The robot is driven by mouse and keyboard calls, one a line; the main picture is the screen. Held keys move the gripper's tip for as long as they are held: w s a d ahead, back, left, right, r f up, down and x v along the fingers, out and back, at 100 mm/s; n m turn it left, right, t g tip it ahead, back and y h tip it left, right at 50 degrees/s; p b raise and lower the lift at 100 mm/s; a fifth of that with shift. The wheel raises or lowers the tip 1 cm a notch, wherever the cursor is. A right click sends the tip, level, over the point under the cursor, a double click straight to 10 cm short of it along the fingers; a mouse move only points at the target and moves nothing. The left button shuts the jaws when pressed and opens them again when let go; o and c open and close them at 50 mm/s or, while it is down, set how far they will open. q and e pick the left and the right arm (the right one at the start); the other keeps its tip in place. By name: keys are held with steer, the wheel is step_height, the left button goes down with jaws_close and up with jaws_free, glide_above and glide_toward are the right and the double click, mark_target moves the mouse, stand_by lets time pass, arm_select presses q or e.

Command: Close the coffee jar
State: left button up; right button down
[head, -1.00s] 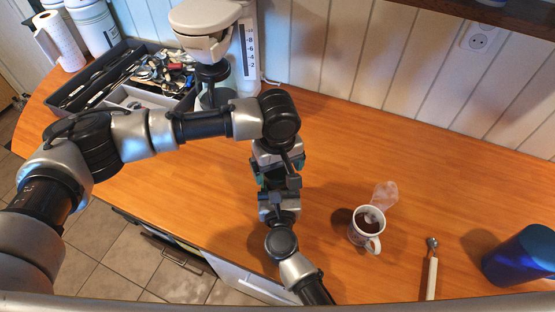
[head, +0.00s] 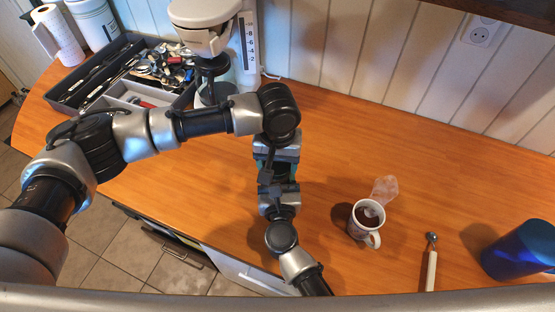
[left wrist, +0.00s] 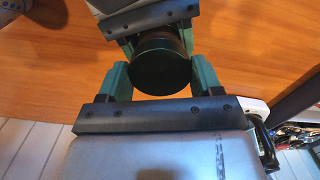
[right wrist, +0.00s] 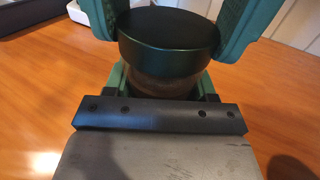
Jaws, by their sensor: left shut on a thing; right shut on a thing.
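The coffee jar (right wrist: 165,84) is upright between the grippers, with a brownish glass body. Its dark round lid (right wrist: 170,32) sits on top of the body; I cannot tell whether it is tight. The lid also shows in the left wrist view (left wrist: 164,64). My left gripper (left wrist: 163,76) is shut on the lid, one green finger on each side. My right gripper (right wrist: 163,82) is shut on the jar body below it. In the head view the grippers meet above the counter, and the arms hide most of the jar.
A mug (head: 362,224) of dark drink stands right of the grippers on the wooden counter (head: 330,150), with a clear crumpled piece (head: 384,189) behind it. A spoon-like tool (head: 432,262) and a blue container (head: 522,250) are farther right. A utensil tray (head: 70,98) and coffee machine (head: 205,14) stand back left.

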arm_select(q)
steer(key=m, duration=0.3)
steer(key=shift+m, duration=0.4)
steer(key=m, duration=0.3)
steer(key=shift+m, duration=0.4)
steer(key=m, duration=0.7)
steer(key=shift+m, duration=0.3)
steer(key=m, duration=0.5)
steer(key=shift+m, duration=0.4)
steer(key=m, duration=0.4)
steer(key=o, duration=1)
